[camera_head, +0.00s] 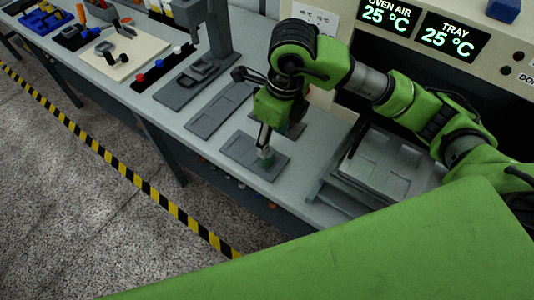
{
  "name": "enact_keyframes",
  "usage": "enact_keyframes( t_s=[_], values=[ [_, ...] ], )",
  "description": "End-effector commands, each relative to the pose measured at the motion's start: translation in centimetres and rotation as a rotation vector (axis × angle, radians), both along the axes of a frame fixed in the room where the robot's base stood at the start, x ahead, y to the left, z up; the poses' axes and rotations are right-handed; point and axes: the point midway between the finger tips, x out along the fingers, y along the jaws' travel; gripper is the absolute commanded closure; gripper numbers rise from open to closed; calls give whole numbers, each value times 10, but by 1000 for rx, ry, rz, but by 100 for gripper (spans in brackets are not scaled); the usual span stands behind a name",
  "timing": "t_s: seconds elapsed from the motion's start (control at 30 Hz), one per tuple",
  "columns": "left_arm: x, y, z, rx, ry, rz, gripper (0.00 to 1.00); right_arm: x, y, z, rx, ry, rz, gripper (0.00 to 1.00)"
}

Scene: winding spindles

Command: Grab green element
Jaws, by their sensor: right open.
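My left gripper is out of view.
Other grey plates (213,112) lie to the left, with a grey press-like stand (208,45) beyond. A raised metal tray fixture (378,162) stands right of the gripper, before the oven panel (422,36). The bench's front edge is close to the plate.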

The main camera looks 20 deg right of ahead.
Motion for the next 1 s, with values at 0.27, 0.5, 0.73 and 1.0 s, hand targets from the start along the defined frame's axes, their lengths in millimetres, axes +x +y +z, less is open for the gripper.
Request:
enact_keyframes(
  t_s=[0.27, 0.5, 0.73, 1.0],
  values=[
    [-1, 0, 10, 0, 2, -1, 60, 3, 3, -40, 1, 2, 2, 51],
    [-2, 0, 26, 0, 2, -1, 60, 8, 5, -59, 1, 5, 1, 51],
    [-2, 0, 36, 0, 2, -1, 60, 14, 7, -90, 3, 2, 1, 51],
    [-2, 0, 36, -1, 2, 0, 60, 15, 8, -95, 3, -1, 3, 51]
  ],
)
